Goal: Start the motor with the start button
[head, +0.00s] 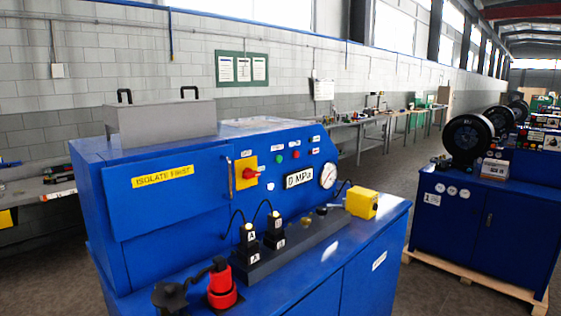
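The blue machine (160,230) in front of me has a sloped control panel. A small green button (279,158) sits on the panel, with a red button (296,155) just right of it. Small white labels are by them, too small to read; the green one looks like the start button. Left of them is a yellow plate with a red rotary switch (248,173). A display (299,179) reads 0 MPa, beside a round gauge (328,175). Neither of my grippers is in view.
Black valve blocks marked A and B (250,246) stand on a dark manifold with a yellow box (361,203) at its end. A red and black fitting (221,286) and a black cap (170,298) stand at the front edge. A yellow label (162,177) reads ISOLATE FIRST.

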